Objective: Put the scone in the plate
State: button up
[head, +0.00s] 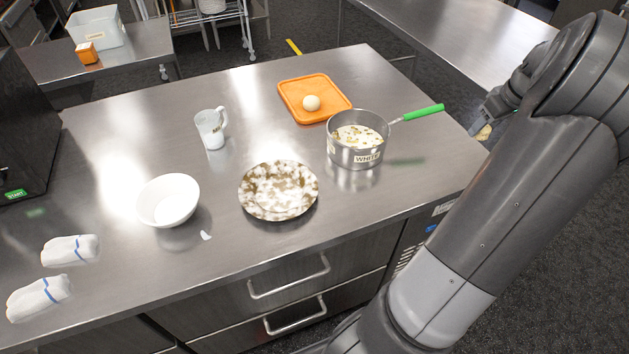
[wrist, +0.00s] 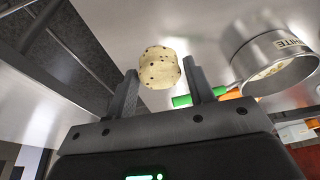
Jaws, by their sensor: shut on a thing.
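The scone (wrist: 160,67) is pale with dark specks and sits between the fingertips of my gripper (wrist: 161,88) in the wrist view. My gripper is shut on it. In the head view my gripper (head: 492,115) is past the table's right edge, right of the pot, and a small part of the scone (head: 484,132) shows below it. The plate (head: 279,190), mottled brown and white, lies near the table's front edge, left of the pot, and looks empty.
A pot (head: 355,153) with a green handle stands right of the plate. An orange board (head: 330,111) holds a round pale item (head: 311,103).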

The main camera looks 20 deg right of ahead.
jog(key=w+a+r+n+y, duration=0.1)
jog(key=w+a+n, duration=0.2)
jog(key=a, duration=0.4)
jog(key=w+a+n+y, duration=0.1)
jog(key=w+a+n, duration=0.2)
jog(key=a, duration=0.4)
jog(key=n+g+y, duration=0.1)
jog(key=n+g, duration=0.3)
jog(key=n, duration=0.8)
send_over(276, 194)
jog(key=d, duration=0.2)
notch_tip(276, 194, down, 8)
jog(key=shift+s+a+r, duration=0.1)
jog(key=shift+s+r, duration=0.05)
jog(key=shift+w+a+f, duration=0.2)
jog(key=shift+a+f, duration=0.05)
jog(key=shift+a, duration=0.05)
jog(key=shift+f, duration=2)
